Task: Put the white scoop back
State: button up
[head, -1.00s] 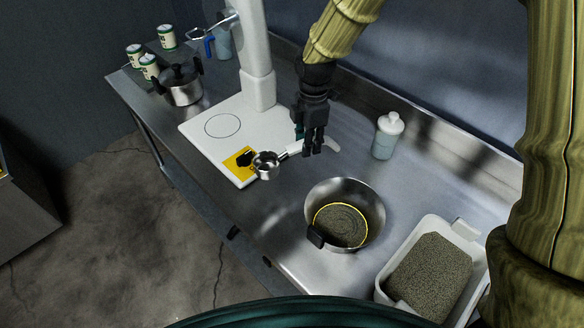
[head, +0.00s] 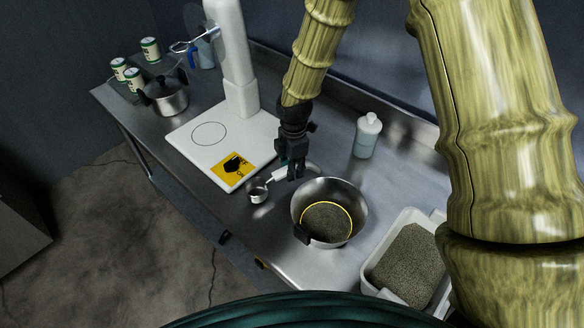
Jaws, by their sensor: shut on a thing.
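The scoop has a small metal cup (head: 258,190) and a white handle (head: 309,168). My gripper (head: 294,174) is shut on the handle, with the cup to its left and the handle's end to its right. The cup appears just off the near right edge of the white board (head: 190,148), over the steel counter. I cannot tell whether it touches the counter. A yellow patch (head: 217,172) with a black scoop-like shape lies on the board's near right corner, left of the cup, and is uncovered.
A steel pot (head: 358,200) with grainy contents stands right of the scoop, close to my gripper. A white tub of grain (head: 368,272) is further right. A bottle (head: 367,138) stands behind. A white column (head: 233,60) rises from the board's back. A lidded pot (head: 168,102) stands far left.

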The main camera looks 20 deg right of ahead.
jog(key=shift+s+f, duration=0.15)
jog(key=shift+s, duration=0.15)
jog(key=shift+f, duration=0.25)
jog(key=shift+w+f, duration=0.4)
jog(key=shift+w, duration=0.05)
jog(key=shift+s+r, duration=0.1)
jog(key=shift+s, duration=0.15)
jog(key=o, duration=1)
jog(key=shift+w+f, duration=0.15)
jog(key=shift+f, duration=0.05)
jog(key=shift+r, duration=0.15)
jog(key=shift+r, duration=0.6)
notch_tip(320, 180, up, 11)
jog(key=b, duration=0.4)
jog(key=shift+d, duration=0.2)
